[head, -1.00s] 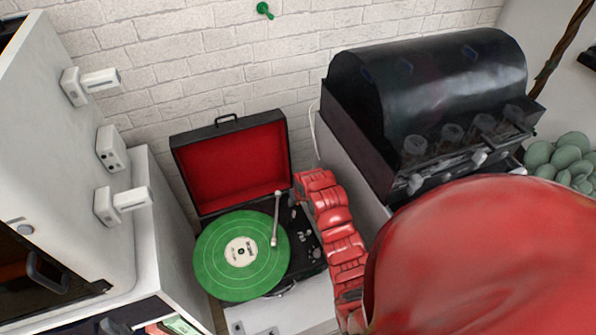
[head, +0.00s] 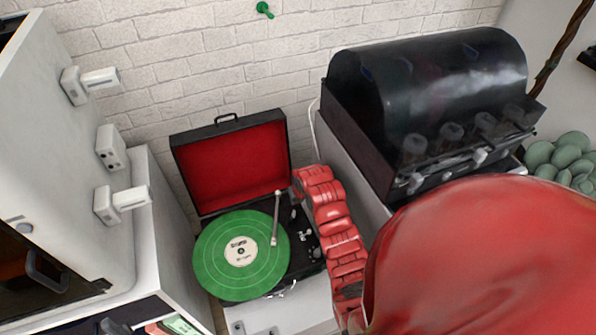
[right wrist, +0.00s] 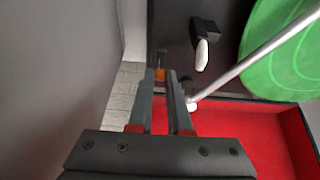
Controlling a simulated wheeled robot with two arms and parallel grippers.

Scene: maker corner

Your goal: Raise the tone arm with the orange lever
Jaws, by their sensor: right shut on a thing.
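The record player (head: 302,248) stands open, its red-lined lid up against the wall. A green record (head: 213,265) lies on it. The silver tone arm (head: 276,220) reaches over the record's right side; I cannot tell if its tip touches. The tone arm also shows in the right wrist view (right wrist: 250,60). The orange lever (right wrist: 160,73) is a small patch between the fingertips of my right gripper (right wrist: 163,82), which is shut on it. In the head view my red arm hides the lever. My left gripper is not in view.
A dark-hooded machine (head: 430,90) on a cabinet stands close to the right of my right arm. A white cabinet (head: 75,150) with handles stands at the left. The brick wall (head: 210,60) is close behind the player.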

